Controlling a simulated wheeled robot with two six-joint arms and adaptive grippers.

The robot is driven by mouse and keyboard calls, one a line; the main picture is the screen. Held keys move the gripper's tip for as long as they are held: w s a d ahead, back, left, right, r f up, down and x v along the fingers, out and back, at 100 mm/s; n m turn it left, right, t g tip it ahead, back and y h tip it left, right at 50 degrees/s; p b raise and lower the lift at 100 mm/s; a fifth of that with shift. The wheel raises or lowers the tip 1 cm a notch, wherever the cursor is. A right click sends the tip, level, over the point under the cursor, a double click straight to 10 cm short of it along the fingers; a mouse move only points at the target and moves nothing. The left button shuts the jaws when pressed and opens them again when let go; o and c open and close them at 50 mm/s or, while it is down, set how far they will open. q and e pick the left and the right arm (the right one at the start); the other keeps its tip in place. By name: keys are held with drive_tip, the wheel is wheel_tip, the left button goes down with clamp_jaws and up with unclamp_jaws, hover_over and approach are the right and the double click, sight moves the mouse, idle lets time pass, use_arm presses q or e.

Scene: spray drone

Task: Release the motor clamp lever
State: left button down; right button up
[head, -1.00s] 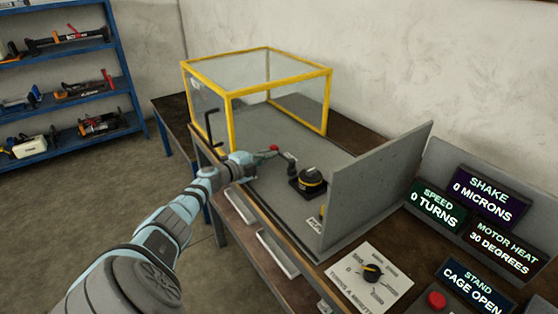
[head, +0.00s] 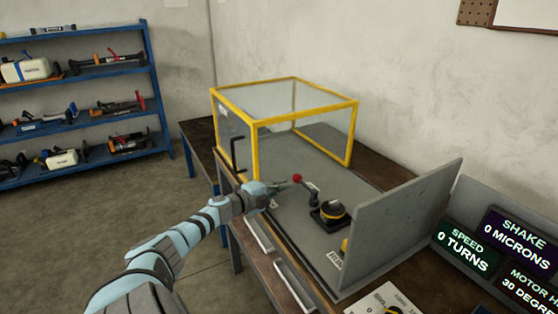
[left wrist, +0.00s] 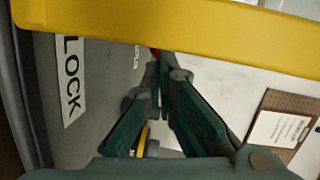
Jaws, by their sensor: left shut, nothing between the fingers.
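The clamp lever has a red ball knob (head: 298,178) on a dark arm (head: 313,193), beside the black motor with a yellow band (head: 330,212) on the grey stand. My left gripper (head: 286,184) is shut and empty, its tips close to the left of the knob. I cannot tell whether they touch it. In the left wrist view the dark green fingers (left wrist: 166,75) come close together, with a sliver of red (left wrist: 155,54) just beyond the tips. The lever is mostly hidden there. A LOCK label (left wrist: 71,80) lies left of the fingers. My right gripper is out of view.
A yellow-framed clear cage (head: 285,118) stands behind the lever; its yellow bar (left wrist: 170,37) crosses the top of the wrist view. A black crank handle (head: 236,158) is near its left corner. A grey upright panel (head: 400,230) stands right of the motor. Displays (head: 465,247) are farther right.

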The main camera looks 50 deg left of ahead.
use_arm(q)
drive_tip(key=shift+s+d+r, duration=0.1)
drive_tip(key=shift+s+r, duration=0.05)
drive_tip(key=shift+s, duration=0.9)
drive_tip(key=shift+s+d+r, duration=0.1)
drive_tip(key=shift+s+r, duration=0.05)
drive_tip(key=shift+s, duration=0.85)
drive_tip(key=shift+a, duration=0.1)
drive_tip(key=shift+f, duration=0.1)
